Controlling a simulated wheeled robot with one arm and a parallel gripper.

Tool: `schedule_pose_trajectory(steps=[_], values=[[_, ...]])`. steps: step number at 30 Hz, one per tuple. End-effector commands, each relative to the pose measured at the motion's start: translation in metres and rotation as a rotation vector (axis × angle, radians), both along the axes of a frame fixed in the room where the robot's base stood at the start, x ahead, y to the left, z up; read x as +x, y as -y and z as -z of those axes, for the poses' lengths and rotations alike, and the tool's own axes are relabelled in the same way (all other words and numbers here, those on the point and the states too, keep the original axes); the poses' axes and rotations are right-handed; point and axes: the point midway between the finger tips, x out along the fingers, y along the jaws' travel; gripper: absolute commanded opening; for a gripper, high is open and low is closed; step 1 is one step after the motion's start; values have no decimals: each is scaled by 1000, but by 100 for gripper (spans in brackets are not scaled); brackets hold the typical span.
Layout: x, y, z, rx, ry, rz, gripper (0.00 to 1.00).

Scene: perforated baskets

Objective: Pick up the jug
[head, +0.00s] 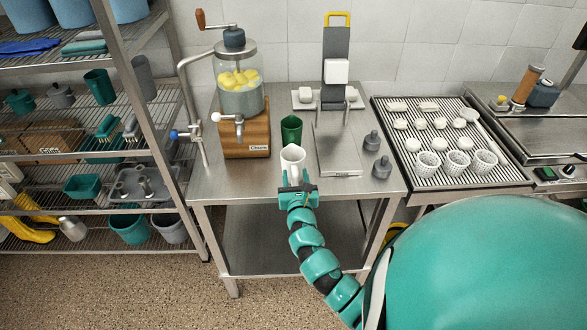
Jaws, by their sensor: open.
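A white jug (292,157) stands upright near the front of the steel table (240,181), left of the middle. My gripper (296,180) is open, right at the near side of the jug, with its fingers pointing toward it. The gripper partly covers the jug's lower part. I cannot tell whether the fingers touch the jug or reach around it.
A green cup (291,130) stands close behind the jug. A glass-tanked machine on a wooden base (245,130) is to the left. A flat scale (337,150) and two dark weights (372,141) are to the right. A ribbed drainer (425,178) holds small white baskets.

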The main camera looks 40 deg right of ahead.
Motion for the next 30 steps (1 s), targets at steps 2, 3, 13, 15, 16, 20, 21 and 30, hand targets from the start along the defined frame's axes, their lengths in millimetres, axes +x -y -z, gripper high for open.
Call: schedule_pose_trajectory(steps=[2, 3, 13, 15, 16, 20, 21, 30], values=[[2, 0, -1, 0, 1, -2, 44], [2, 1, 0, 0, 1, -2, 44], [2, 1, 0, -1, 0, -1, 12], [2, 1, 0, -1, 0, -1, 0], [2, 1, 0, -1, 0, -1, 0], [2, 1, 0, -1, 0, -1, 0], [2, 1, 0, -1, 0, -1, 0], [2, 1, -4, -2, 0, 0, 0]])
